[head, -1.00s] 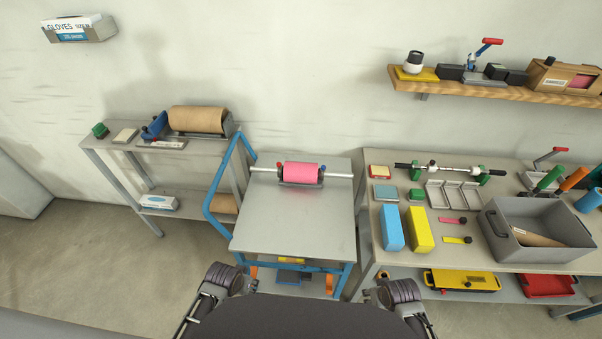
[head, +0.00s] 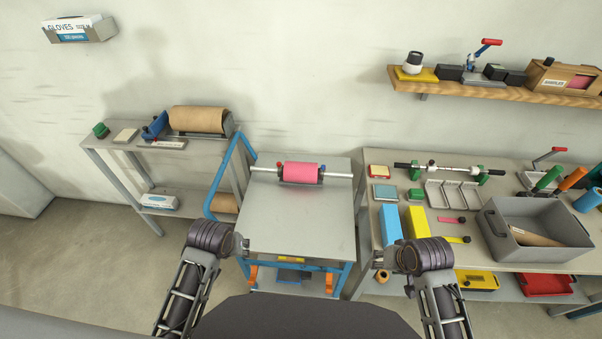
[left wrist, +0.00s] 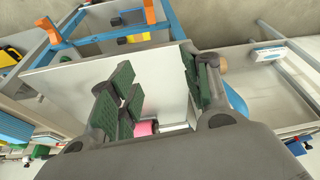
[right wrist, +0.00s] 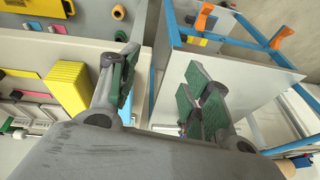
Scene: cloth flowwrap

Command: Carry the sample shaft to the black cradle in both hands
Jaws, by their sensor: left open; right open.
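A silver shaft (head: 338,175) carrying a pink roll (head: 300,172) lies across the far end of the cart top, on a low dark holder. A second shaft (head: 452,169) with black ends rests on green supports (head: 415,173) on the right bench. I cannot tell for sure which shaft is the sample one, nor which holder is the black cradle. My left gripper (left wrist: 155,95) is open and empty; the pink roll shows between its fingers in the left wrist view (left wrist: 146,128). My right gripper (right wrist: 160,92) is open and empty at the cart's right side. Both are apart from the shafts.
The cart top (head: 295,225) is bare in front of the roll. The right bench holds a blue box (head: 391,228), a yellow box (head: 419,222) and a grey bin (head: 510,250).

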